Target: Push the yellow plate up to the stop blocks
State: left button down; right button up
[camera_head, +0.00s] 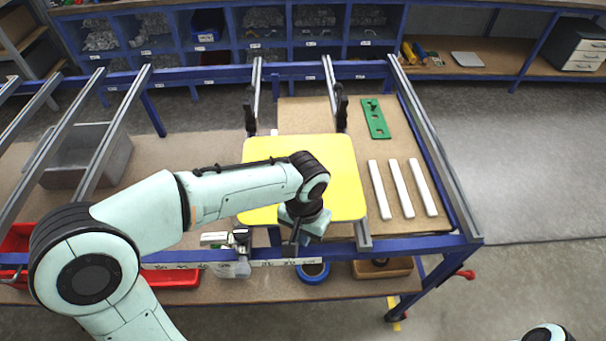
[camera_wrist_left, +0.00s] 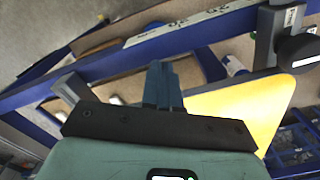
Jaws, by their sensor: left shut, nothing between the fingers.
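The yellow plate (camera_head: 338,165) lies flat across two metal rails of the blue frame; it also shows in the wrist view (camera_wrist_left: 245,108). My left arm covers part of it. Two black blocks, which look like the stop blocks, stand on the rails beyond its far edge, one left (camera_head: 250,112) and one right (camera_head: 341,108). I cannot tell whether the plate touches them. My left gripper (camera_head: 296,243) is shut and empty, pointing down at the plate's near edge; its closed fingers (camera_wrist_left: 162,86) show beside the plate in the wrist view. Contact is unclear. My right gripper is out of view.
A green plate with holes (camera_head: 376,119) and three white bars (camera_head: 402,188) lie on the board right of the rails. The blue frame beam (camera_head: 420,245) runs along the near side. A grey bin (camera_head: 90,155) and red trays (camera_head: 170,278) are at left.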

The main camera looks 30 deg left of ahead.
pick_arm(q)
jog(key=shift+w+a, duration=0.1)
jog(key=shift+w+a+p, duration=0.35)
jog(key=shift+w+a, duration=0.1)
jog(key=shift+w, duration=0.3)
jog(key=shift+w+a+p, duration=0.3)
jog(key=shift+w+a, duration=0.2)
jog(key=shift+w, duration=0.25)
jog(key=shift+w+a+p, duration=0.35)
jog(key=shift+w+a, duration=0.1)
jog(key=shift+w, duration=0.3)
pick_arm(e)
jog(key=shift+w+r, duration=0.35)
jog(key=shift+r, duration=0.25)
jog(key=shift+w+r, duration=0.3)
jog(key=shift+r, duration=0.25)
pick_arm(q)
jog(key=shift+d, duration=0.1)
jog(key=shift+s+d+b, duration=0.35)
jog(key=shift+s+d, duration=0.05)
jog(key=shift+s, duration=0.3)
notch_tip(320, 180, up, 8)
jog(key=s+p, duration=0.1)
jog(key=p, duration=0.3)
jog(key=shift+d, duration=0.35)
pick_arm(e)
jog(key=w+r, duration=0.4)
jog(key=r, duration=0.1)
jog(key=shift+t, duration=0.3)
